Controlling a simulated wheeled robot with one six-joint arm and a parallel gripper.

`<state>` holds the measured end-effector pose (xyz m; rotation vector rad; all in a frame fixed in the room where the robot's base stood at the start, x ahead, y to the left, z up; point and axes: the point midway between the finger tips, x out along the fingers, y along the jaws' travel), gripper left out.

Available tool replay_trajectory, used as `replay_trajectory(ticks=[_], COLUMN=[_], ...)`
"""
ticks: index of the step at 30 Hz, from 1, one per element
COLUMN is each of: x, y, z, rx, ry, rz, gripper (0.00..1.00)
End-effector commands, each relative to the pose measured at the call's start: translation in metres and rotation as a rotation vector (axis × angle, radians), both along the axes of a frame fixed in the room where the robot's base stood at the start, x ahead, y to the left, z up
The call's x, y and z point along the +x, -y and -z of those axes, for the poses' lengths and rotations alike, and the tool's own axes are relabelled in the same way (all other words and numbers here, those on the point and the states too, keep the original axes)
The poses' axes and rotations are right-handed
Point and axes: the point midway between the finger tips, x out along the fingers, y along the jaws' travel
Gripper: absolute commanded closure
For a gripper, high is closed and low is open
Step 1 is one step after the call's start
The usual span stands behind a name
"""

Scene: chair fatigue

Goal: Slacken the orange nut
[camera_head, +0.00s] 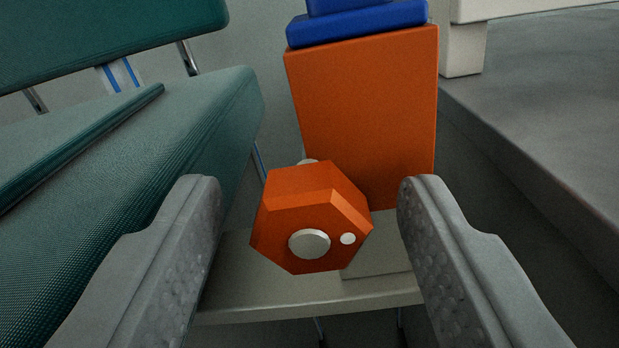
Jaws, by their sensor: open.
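The orange nut (285,238) is a large hexagonal block in the middle of the view. A pale round bolt end shows at the centre of its face, with a smaller white dot to the right of it. A bit of pale shaft shows behind its top edge. My gripper (309,190) is open, with one grey finger on each side of the nut. Gaps show between the nut and both fingers, and nothing is held. The nut's rear side is hidden.
An orange upright block (370,110) with a blue top (360,24) stands behind the nut. A pale plate (310,300) lies below it. Green padded seating (200,130) fills the left side. A grey surface (550,100) is at right.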

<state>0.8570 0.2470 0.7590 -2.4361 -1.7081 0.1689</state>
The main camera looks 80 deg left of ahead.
Motion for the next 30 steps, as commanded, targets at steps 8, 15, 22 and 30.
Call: replay_trajectory(ticks=[8, 15, 22, 30], x=[0.0006, 0.0006, 0.0006, 0.0008], y=[-0.0010, -0.0007, -0.0006, -0.0006], z=[-0.0001, 0.0000, 0.0000, 0.0000], rx=[0.000, 0.000, -0.005, -0.043], ry=[0.000, 0.000, 0.013, 0.117], rz=[0.001, 0.001, 0.001, 0.001], gripper=[0.48, 0.93, 0.93, 0.93])
